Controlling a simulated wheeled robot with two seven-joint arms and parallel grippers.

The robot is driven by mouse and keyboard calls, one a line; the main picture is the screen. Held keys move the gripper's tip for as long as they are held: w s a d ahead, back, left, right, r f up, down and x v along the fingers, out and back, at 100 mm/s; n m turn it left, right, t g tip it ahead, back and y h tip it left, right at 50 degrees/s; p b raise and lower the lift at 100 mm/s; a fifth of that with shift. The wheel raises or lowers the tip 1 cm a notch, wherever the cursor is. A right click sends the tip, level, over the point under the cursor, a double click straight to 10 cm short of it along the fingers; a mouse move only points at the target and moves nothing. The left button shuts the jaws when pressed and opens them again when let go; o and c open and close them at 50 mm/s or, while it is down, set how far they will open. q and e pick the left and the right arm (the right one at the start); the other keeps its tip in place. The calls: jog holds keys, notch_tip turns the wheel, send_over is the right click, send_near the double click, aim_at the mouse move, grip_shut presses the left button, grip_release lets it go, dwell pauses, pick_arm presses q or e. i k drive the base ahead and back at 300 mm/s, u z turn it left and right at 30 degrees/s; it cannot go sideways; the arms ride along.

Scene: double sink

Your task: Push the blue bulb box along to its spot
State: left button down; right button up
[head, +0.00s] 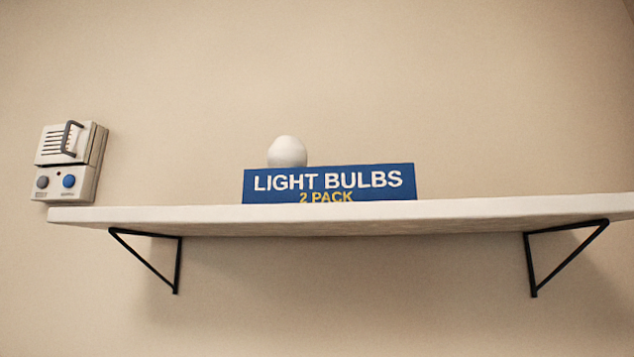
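The blue bulb box (329,183), printed "LIGHT BULBS 2 PACK", rests on a white wall shelf (330,213) near its middle. The front edge of the shelf hides the bottom of the box. A white rounded bulb top (287,151) shows above the box's left part; I cannot tell whether it stands in the box or behind it. No marked spot for the box is visible from this low angle. Neither of my grippers is in the head view.
A beige wall unit (69,162) with a dark handle and two knobs hangs at the shelf's left end. Two black brackets (177,262) hold the shelf from below. The visible shelf front is clear on both sides of the box. The shelf's top surface is hidden.

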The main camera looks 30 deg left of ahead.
aim_at(392, 181)
jog(key=z, duration=0.15)
jog(key=k, duration=1.15)
jog(key=u, duration=0.55)
